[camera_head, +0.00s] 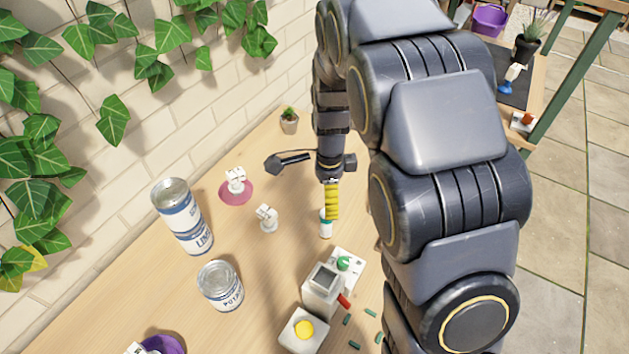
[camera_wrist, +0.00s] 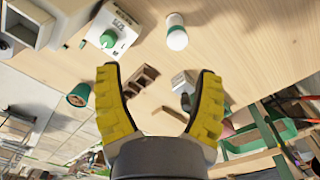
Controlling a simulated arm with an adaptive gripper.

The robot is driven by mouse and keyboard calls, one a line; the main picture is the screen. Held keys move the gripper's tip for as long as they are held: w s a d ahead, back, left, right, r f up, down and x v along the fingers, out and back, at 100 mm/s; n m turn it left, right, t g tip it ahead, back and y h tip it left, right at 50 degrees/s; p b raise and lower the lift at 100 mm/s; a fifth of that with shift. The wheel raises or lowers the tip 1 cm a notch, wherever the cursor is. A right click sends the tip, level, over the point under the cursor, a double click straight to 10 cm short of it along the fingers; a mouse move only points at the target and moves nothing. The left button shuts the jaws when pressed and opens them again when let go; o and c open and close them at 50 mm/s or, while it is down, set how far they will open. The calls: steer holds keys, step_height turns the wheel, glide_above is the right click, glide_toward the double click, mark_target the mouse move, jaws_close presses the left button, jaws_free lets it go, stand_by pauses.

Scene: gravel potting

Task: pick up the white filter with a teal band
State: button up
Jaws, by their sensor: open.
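The white filter with a teal band (camera_head: 326,229) stands on the wooden table, just below the yellow fingers in the head view. A finger overlaps its upper part there. In the head view my gripper (camera_head: 332,201) hangs close to the filter. Contact between them cannot be told.
Two cans (camera_head: 183,217) (camera_head: 221,287) stand further left.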

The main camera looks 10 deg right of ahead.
mark_target(326, 224)
steer(key=w+f+m, duration=0.2)
steer(key=f, duration=0.1)
steer(key=w+f+m, duration=0.1)
steer(key=shift+d+f, duration=0.2)
steer(key=shift+f, duration=0.3)
steer(key=f, duration=0.7)
steer(key=shift+s+d+f, duration=0.1)
steer(key=shift+s+d, duration=0.05)
steer(key=shift+s, duration=0.2)
jaws_close()
